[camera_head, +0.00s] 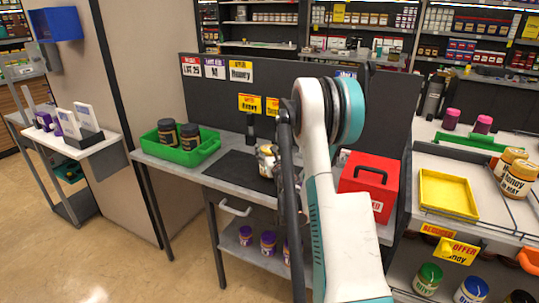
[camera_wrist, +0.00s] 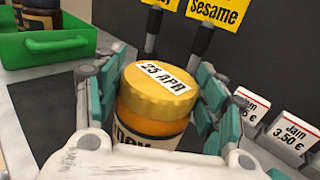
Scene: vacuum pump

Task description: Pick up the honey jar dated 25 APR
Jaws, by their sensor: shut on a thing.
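The honey jar (camera_wrist: 150,122) has an orange body and a gold lid with a white label reading 25 APR. It stands between the teal-padded fingers of my gripper (camera_wrist: 158,88) in the wrist view. The fingers are shut on it from the left and right. In the head view the jar (camera_head: 266,161) shows over the grey counter, partly hidden by my arm. I cannot tell whether its base touches the counter. Two more honey jars with gold lids (camera_head: 518,178) stand on the rack at the far right.
A green tray (camera_head: 176,154) with two dark jars is left of a black mat (camera_head: 238,172). A red box (camera_head: 371,183) stands right of my arm. A dark panel (camera_head: 215,105) with price signs rises behind. A yellow tray (camera_head: 447,194) lies farther right.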

